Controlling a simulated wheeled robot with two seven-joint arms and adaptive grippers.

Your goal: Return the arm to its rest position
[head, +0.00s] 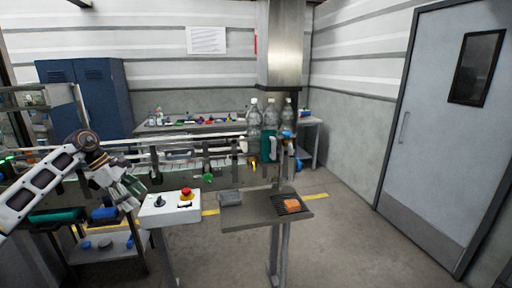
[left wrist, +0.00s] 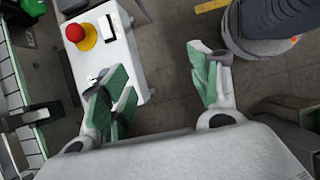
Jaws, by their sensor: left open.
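My left arm (head: 48,186) comes in from the left in the head view, bent at a joint, with its left gripper (head: 130,190) pointing down beside the white control box (head: 170,212). My right gripper is in neither view.
A conveyor line runs behind the box, with clear bottles (head: 254,116) standing on it. Blue lockers (head: 105,100) stand behind. Floor before the door (head: 425,150) is clear.

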